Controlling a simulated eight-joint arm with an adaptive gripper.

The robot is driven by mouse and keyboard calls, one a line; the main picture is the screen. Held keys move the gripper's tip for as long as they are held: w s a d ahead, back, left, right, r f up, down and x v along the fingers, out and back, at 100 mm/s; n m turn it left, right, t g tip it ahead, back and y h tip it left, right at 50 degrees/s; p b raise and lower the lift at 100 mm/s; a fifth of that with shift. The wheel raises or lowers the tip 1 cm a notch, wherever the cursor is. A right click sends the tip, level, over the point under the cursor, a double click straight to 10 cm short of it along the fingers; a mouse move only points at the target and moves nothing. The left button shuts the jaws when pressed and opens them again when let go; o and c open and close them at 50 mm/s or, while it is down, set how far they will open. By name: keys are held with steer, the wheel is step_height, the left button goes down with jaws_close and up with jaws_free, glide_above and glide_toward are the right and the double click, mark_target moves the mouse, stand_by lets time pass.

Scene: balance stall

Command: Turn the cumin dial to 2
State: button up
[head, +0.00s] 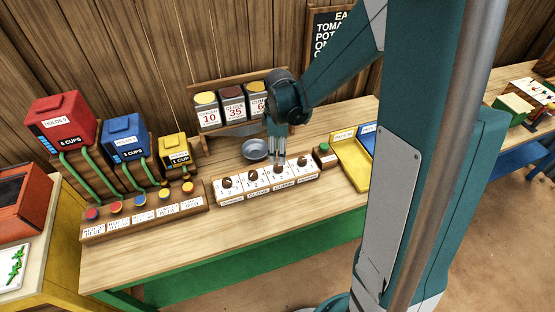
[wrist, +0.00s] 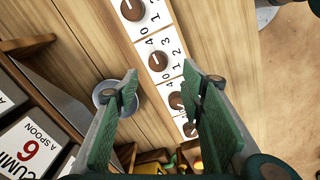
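The dial panel (head: 214,197) is a long strip on the counter with several brown round dials on white number cards. The cumin dial (head: 279,169) is third from the left in the head view, above a label that reads as cumin. My gripper (head: 280,158) points down just over this dial.
Neighbouring dials (head: 253,176) stand close on both sides. A grey bowl (head: 255,149) sits behind the panel, in front of the spice jars (head: 233,105). The counter front (head: 240,235) is clear.

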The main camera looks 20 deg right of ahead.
mark_target(278, 166)
steer(key=shift+w+d+f+n+p, duration=0.1)
steer(key=shift+w+f+n+p, duration=0.3)
steer(key=shift+f, duration=0.1)
steer(key=shift+f, duration=0.15)
steer(key=shift+f, duration=3.75)
steer(key=c, duration=0.9)
